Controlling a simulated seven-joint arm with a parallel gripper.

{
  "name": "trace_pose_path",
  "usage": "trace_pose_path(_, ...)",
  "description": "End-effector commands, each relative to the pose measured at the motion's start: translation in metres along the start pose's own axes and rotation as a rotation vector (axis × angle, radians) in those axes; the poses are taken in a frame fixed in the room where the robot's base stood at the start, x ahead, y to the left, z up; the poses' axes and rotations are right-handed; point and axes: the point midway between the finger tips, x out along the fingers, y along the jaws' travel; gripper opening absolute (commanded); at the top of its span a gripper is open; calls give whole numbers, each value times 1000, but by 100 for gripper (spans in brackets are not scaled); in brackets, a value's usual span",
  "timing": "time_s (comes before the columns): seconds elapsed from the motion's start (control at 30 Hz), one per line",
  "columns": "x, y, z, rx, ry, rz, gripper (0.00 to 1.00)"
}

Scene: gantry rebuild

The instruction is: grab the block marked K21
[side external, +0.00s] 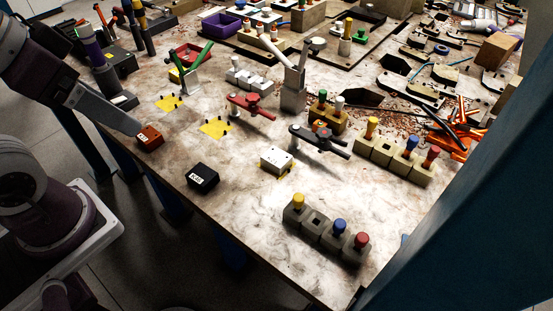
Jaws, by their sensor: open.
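Three small blocks are on the near part of the table. A reddish-brown block (150,138) with a small pale label is at the left edge. A black block (203,181) with a white label is to its right and nearer. A whitish block (276,161) is farther right. The labels are too small to read surely, so I cannot tell which is K21. My gripper (137,131) comes in from the left, its grey end close beside the reddish-brown block. It is open; whether it touches the block or straddles it is not clear.
Two yellow patches (215,128) with small dark pegs lie behind the blocks. A red-handled clamp (250,105) and a dark-handled clamp (320,140) stand beyond. A peg row (325,232) with coloured knobs is front right. The table between the black block and that row is clear.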

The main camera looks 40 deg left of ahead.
Motion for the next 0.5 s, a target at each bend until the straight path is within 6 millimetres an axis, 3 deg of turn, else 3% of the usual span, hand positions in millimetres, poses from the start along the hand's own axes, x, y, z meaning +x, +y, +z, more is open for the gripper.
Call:
trace_pose_path(0.17, 16, -12, 16, 96, -129, -60, 80)
trace_pose_path(0.27, 39, -47, 44, 340, -382, -210, 80)
trace_pose_path(0.33, 49, -81, 52, 579, -561, -357, 80)
trace_pose_path(0.43, 60, -124, 29, 974, -741, -592, 80)
trace_pose_path(0.5, 75, -136, -8, 1285, -801, -761, 80)
